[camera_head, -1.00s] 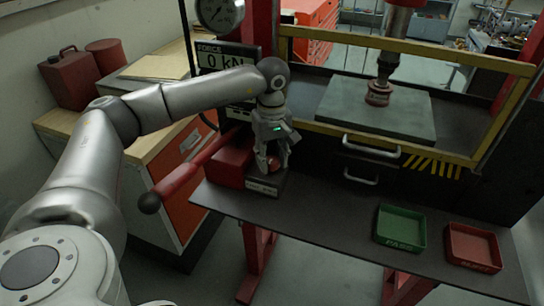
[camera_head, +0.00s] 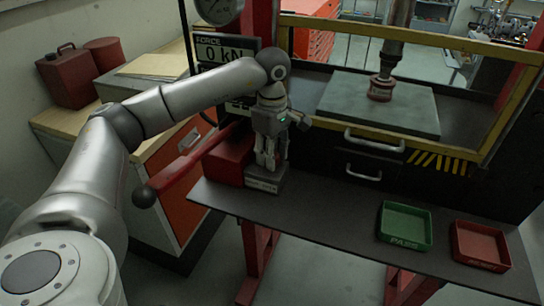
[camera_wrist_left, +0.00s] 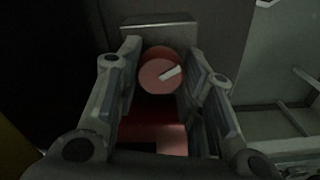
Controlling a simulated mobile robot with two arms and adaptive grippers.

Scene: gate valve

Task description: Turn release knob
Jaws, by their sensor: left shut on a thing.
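The release knob (camera_wrist_left: 160,72) is a round red knob with a white pointer mark, which slants up to the right in the left wrist view. My left gripper (camera_wrist_left: 161,52) has its two fingers on either side of it, shut on it. In the head view my left gripper (camera_head: 269,158) points down at the front of the red pump block (camera_head: 228,160), and its fingers hide the knob. A small label plate (camera_head: 262,186) shows just below the fingers. My right gripper is not in view.
A red lever (camera_head: 185,170) with a black ball end sticks out to the left of the block. A force display (camera_head: 222,53) stands behind my arm. Green (camera_head: 405,226) and red (camera_head: 481,245) trays lie at the right of the dark bench, whose middle is clear.

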